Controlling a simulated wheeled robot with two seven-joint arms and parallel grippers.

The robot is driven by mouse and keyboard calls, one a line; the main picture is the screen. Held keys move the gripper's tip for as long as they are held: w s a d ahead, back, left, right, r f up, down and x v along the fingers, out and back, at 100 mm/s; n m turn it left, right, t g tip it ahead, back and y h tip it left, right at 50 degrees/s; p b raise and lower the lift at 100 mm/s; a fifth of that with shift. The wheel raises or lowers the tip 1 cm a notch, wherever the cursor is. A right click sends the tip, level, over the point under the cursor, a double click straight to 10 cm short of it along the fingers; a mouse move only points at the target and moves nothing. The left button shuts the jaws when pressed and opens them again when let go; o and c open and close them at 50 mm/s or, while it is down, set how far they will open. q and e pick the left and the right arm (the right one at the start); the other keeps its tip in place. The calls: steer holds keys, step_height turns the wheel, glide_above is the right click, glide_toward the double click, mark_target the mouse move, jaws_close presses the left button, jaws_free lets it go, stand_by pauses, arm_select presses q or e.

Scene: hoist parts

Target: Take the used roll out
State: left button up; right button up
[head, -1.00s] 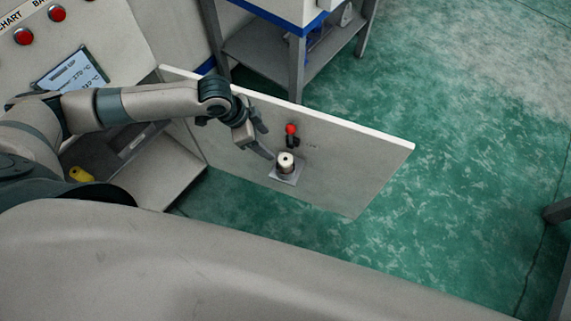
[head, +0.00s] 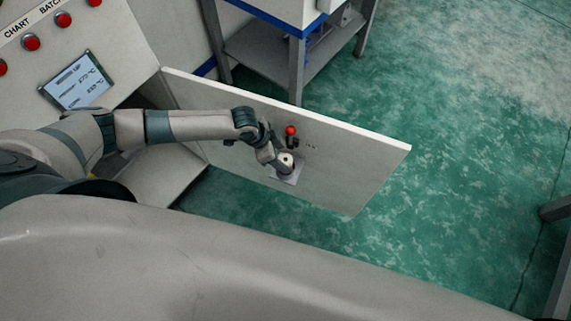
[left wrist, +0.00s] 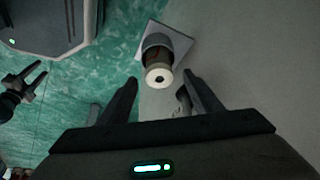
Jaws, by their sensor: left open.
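The used roll (head: 286,158) has a pale round end with a dark centre hole. It sits in a grey cup on a small square plate on the open panel door. In the left wrist view the roll (left wrist: 158,76) shows a brown body below its white end. My left gripper (head: 276,161) is at the roll, partly covering it in the head view. In the left wrist view its two fingers (left wrist: 160,98) are open, one to each side of the roll's line, with the roll just beyond them. I see no contact. What looks like my right gripper (left wrist: 24,82) is small at the left edge.
The open door (head: 355,165) carries a red-tipped knob (head: 290,130) just above the roll. The cabinet with a lit display (head: 77,80) and red buttons is at left. A metal stand (head: 265,50) is behind the door.

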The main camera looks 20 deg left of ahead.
mark_target(283, 160)
arm_select(q)
steer(key=shift+d+f+p, duration=0.1)
steer(key=shift+f+p, duration=0.25)
steer(key=shift+f, duration=0.05)
steer(key=p+x, duration=0.1)
steer(key=x, duration=0.2)
steer(key=shift+f, duration=0.3)
steer(key=shift+d+f, duration=0.1)
steer(key=shift+f, duration=0.3)
steer(key=shift+c, duration=0.7)
steer(key=c, duration=1.1)
